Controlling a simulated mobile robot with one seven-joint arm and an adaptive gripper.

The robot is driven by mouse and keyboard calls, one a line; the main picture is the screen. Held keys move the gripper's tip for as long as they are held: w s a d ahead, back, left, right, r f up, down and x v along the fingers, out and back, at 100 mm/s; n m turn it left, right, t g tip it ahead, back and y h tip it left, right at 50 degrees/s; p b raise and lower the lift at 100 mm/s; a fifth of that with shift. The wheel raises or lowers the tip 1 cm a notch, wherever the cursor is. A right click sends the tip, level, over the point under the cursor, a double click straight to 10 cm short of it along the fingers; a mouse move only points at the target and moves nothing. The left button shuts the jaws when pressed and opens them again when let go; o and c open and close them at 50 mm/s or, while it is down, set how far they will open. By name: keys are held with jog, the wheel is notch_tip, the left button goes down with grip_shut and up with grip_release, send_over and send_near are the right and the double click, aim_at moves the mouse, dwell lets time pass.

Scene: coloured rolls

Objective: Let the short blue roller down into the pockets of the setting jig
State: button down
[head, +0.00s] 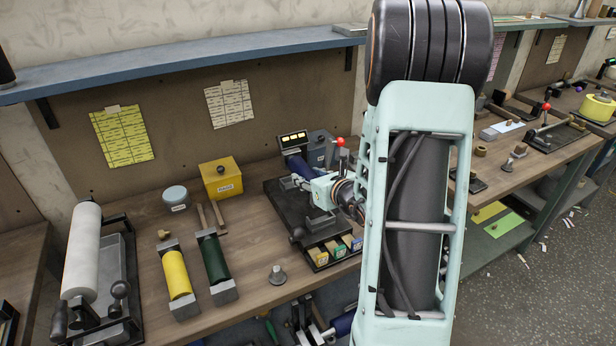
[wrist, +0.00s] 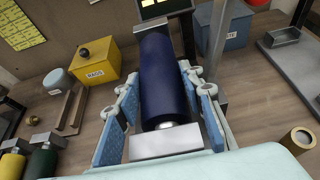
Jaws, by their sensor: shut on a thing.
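The short blue roller (wrist: 164,80) lies lengthwise between the two blue finger pads of my gripper (wrist: 163,115) in the wrist view. My gripper is shut on it. In the head view the roller (head: 296,164) shows only in part, behind my gripper (head: 302,181). The setting jig has a dark base (head: 290,222) below and around my gripper. A grey block (wrist: 166,144) stands at the roller's near end, close to its metal journal. I cannot tell whether the journals rest in the pockets. The far end is hard to make out.
A lit display (head: 292,138) stands behind the roller, and a red-knobbed lever (head: 339,142) beside it. Small coloured boxes (head: 337,248) line the jig's front. Yellow (head: 176,274) and green (head: 214,259) rollers lie left, with a yellow rags box (head: 222,178) behind.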

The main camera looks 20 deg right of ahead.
jog(key=shift+f+b, duration=0.3)
jog(key=shift+b, duration=0.05)
dwell(0.3)
notch_tip(320, 180, down, 3)
jog(key=b, duration=0.3)
jog(key=shift+r, duration=0.2)
jog(key=shift+f, duration=0.15)
dwell(0.4)
jog(key=shift+f, duration=0.35)
jog(key=shift+f, duration=0.45)
jog(key=shift+f, duration=0.2)
jog(key=shift+f, duration=0.55)
dwell(2.1)
